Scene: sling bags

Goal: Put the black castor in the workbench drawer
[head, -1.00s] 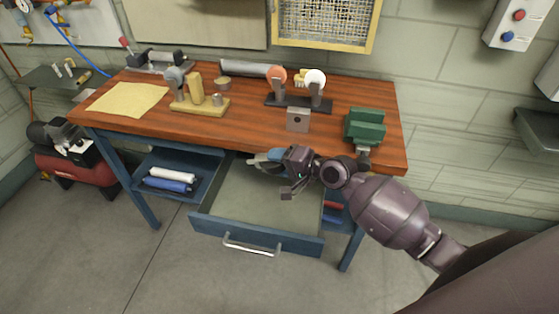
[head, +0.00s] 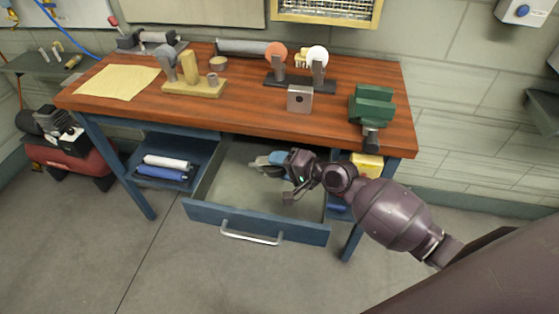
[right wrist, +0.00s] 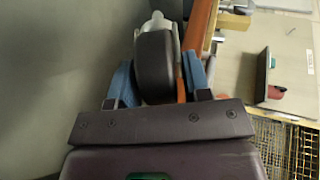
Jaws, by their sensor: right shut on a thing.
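The black castor (right wrist: 155,65) is between the blue fingers of my right gripper (right wrist: 158,78) in the right wrist view, its dark wheel toward the palm and a pale metal part beyond. In the head view my right gripper (head: 262,164) is shut on it, over the back part of the open drawer, close to the bench's front edge. The castor is hard to make out there. The workbench drawer (head: 255,222) is pulled out, and its visible floor looks bare. Whether the castor touches the drawer floor cannot be told. My left gripper is not in view.
The wooden workbench top (head: 240,118) overhangs the drawer's back. It carries a grinder (head: 298,82), a metal block (head: 300,98), a green vise (head: 371,105) and a yellow sheet (head: 118,82). A side shelf (head: 178,150) holds rolls. A yellow thing (head: 367,165) shows under the right end.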

